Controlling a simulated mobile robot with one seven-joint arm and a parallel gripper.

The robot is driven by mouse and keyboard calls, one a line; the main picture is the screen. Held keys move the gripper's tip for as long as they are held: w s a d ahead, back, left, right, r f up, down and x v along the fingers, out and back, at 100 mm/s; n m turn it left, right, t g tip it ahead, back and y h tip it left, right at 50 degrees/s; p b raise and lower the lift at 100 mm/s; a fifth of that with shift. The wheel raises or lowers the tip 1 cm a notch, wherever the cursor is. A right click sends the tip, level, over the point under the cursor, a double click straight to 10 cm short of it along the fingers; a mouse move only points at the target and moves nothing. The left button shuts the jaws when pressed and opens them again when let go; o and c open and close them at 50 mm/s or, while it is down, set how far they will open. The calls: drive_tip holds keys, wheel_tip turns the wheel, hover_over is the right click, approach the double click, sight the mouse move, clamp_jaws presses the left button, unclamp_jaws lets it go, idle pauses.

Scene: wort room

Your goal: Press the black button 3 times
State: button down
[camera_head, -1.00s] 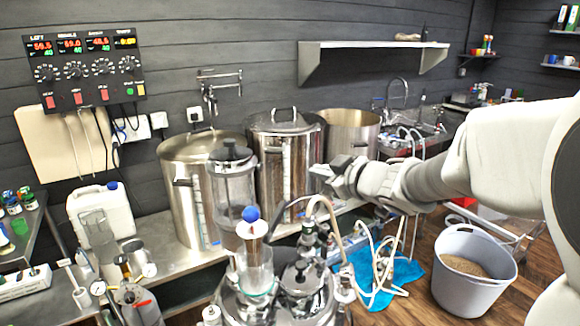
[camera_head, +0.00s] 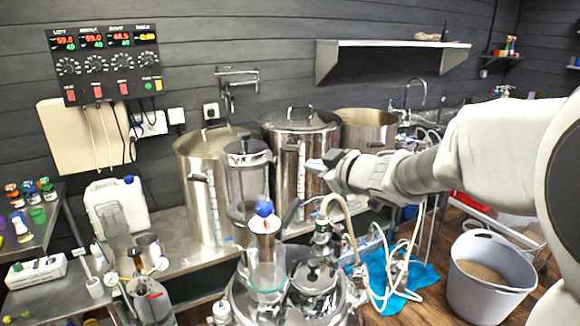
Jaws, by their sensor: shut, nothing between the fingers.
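A black control panel (camera_head: 108,79) hangs on the dark wall at the upper left. I cannot make out for sure which part is the black button. My gripper (camera_head: 314,166) is shut and empty. It points left, in front of the middle steel kettle in the picture, well to the right of the panel and lower. The fingertips are small and not clear.
A glass cylinder (camera_head: 247,190) and a steel vessel with hoses (camera_head: 315,290) stand in front. A grey bucket (camera_head: 487,290) is on the floor at right. A shelf (camera_head: 390,45) is above.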

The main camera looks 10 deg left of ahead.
drive_tip(key=shift+w+a+b, duration=0.15)
drive_tip(key=shift+w+a, duration=0.1)
drive_tip(key=shift+a, duration=0.9)
drive_tip(key=shift+w+a+b, duration=0.15)
drive_tip(key=shift+w+a, duration=0.1)
drive_tip(key=shift+a, duration=0.85)
drive_tip(key=shift+a, duration=0.15)
drive_tip(key=shift+w+a, duration=0.1)
drive_tip(key=shift+a, duration=0.15)
drive_tip(key=shift+w+a, duration=0.1)
drive_tip(key=shift+a, duration=0.45)
idle(1.0)
drive_tip(key=shift+d, duration=0.1)
drive_tip(key=shift+s+d+p, duration=0.2)
drive_tip(key=shift+d+p, duration=0.15)
drive_tip(key=shift+d, duration=0.45)
drive_tip(key=shift+s+d+p, duration=0.2)
drive_tip(key=shift+d+p, duration=0.15)
drive_tip(key=shift+d, duration=0.45)
drive_tip(key=shift+s+d+p, duration=0.15)
drive_tip(key=shift+d+p, duration=0.15)
drive_tip(key=shift+d, duration=0.55)
drive_tip(key=shift+s+d+p, duration=0.2)
drive_tip(key=shift+d+p, duration=0.15)
drive_tip(key=shift+d, duration=0.45)
